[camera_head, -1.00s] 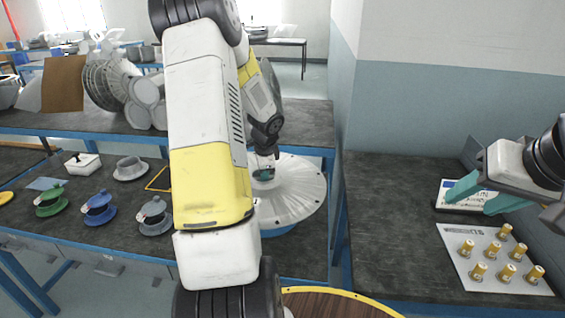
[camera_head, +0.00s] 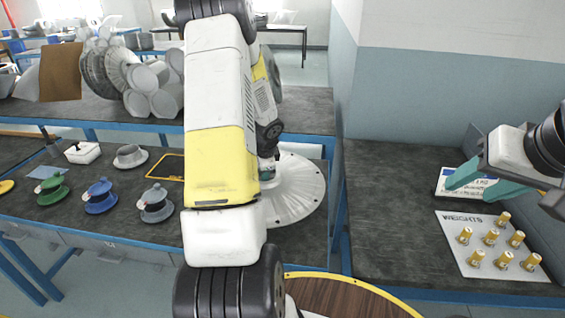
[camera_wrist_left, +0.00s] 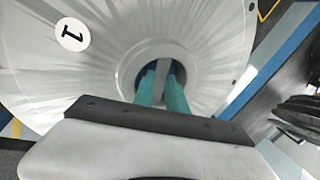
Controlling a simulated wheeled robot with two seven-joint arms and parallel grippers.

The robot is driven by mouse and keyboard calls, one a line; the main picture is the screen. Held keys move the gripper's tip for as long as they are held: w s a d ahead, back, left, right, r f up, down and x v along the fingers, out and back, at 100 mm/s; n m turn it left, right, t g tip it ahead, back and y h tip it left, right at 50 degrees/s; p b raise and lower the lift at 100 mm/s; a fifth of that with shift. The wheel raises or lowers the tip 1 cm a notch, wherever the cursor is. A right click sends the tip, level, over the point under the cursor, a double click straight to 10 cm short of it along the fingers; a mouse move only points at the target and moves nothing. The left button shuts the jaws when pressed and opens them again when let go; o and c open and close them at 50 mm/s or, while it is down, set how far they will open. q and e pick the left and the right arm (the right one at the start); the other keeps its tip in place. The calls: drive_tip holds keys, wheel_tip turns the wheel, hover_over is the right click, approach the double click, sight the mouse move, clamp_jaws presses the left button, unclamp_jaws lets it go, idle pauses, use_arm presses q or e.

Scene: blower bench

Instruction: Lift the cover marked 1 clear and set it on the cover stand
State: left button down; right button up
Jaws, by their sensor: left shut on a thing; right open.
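The cover (camera_head: 303,203) is a pale metal disc with a raised hub, to the right of my left arm in the head view. In the left wrist view a round label marked 1 (camera_wrist_left: 72,34) is on the cover (camera_wrist_left: 215,50). My left gripper (camera_wrist_left: 162,80) has its teal fingers shut at the cover's central hub; the exact grip is partly hidden. In the head view my left gripper (camera_head: 266,170) is mostly behind my arm. I cannot tell whether the cover is raised. I cannot make out the cover stand. My right gripper (camera_head: 470,184) is open and empty at the right.
The bench at the left holds green (camera_head: 52,189), blue (camera_head: 100,197) and grey (camera_head: 156,204) spool-like parts and a yellow outlined square (camera_head: 168,167). Metal discs and cylinders (camera_head: 150,88) stand behind. A weights sheet (camera_head: 460,240) with several brass weights lies on the right bench.

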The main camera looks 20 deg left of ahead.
use_arm(q)
drive_tip(key=shift+w+f, duration=0.1)
drive_tip(key=shift+f, duration=0.55)
idle(1.0)
